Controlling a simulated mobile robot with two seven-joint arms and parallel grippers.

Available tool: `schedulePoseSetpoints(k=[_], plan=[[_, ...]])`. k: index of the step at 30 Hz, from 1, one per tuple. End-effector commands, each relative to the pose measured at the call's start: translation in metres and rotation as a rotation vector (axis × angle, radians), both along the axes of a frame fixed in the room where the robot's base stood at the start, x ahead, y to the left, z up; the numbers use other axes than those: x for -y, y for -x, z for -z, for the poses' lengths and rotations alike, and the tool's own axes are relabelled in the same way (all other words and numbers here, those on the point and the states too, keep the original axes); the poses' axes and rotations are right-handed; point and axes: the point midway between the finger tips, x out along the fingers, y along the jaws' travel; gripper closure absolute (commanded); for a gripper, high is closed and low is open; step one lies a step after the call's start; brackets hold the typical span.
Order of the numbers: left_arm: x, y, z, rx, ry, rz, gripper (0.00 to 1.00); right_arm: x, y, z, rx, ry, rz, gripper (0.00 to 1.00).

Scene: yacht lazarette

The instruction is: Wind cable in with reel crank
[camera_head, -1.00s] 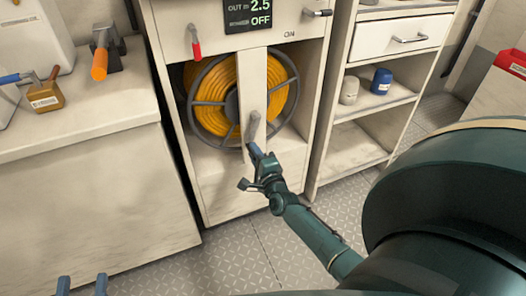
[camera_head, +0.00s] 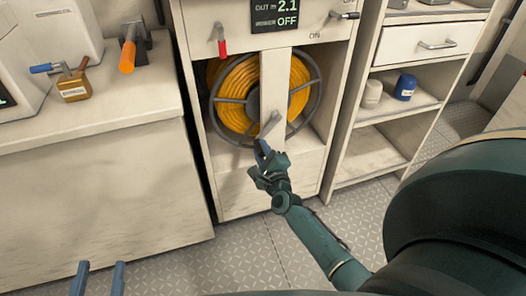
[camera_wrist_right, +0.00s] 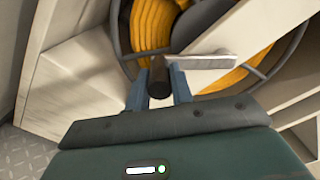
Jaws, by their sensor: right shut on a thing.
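The cable reel (camera_head: 232,114), a dark spoked wheel wound with yellow cable (camera_head: 288,88), sits in an open cabinet bay behind a pale upright post. Its grey crank arm (camera_head: 271,124) is in front of the post, slanting up to the right from my right gripper (camera_head: 262,152). In the right wrist view the dark crank knob (camera_wrist_right: 159,77) is between the blue fingers of this gripper (camera_wrist_right: 160,90), which is shut on it. The display (camera_head: 275,12) reads OUT m 2.1 and OFF. My left gripper (camera_head: 98,280) is at the bottom left, its two fingers apart and empty.
A counter (camera_head: 110,108) with an orange-handled tool (camera_head: 128,56) and a brass padlock-like block (camera_head: 73,87) is at left. Shelves (camera_head: 372,150) with a blue jar (camera_head: 405,87) are at right.

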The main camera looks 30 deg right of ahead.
Motion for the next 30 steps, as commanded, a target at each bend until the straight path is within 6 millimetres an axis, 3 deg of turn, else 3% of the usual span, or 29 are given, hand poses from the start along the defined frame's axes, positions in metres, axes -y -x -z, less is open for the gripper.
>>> schedulePoseSetpoints(k=[6,7,15,23,30], plan=[[0.0,0.0,-0.002,0.003,0.001,0.0,0.63,-0.002,-0.003,-0.004,0.007,0.003,-0.005,1.0],[0.0,0.0,-0.002,0.003,0.001,0.0,0.63,-0.002,-0.003,-0.004,0.008,0.003,-0.004,0.77],[0.0,0.0,-0.003,0.005,0.002,0.0,0.63,-0.001,-0.001,-0.002,0.003,0.002,-0.002,0.56],[0.0,0.0,-0.003,0.005,0.0,0.001,0.63,-0.001,0.001,-0.001,0.001,0.002,-0.001,0.56],[-0.001,0.001,-0.008,0.006,-0.018,0.0,0.63,-0.009,0.035,-0.002,-0.002,0.003,-0.001,0.56]])
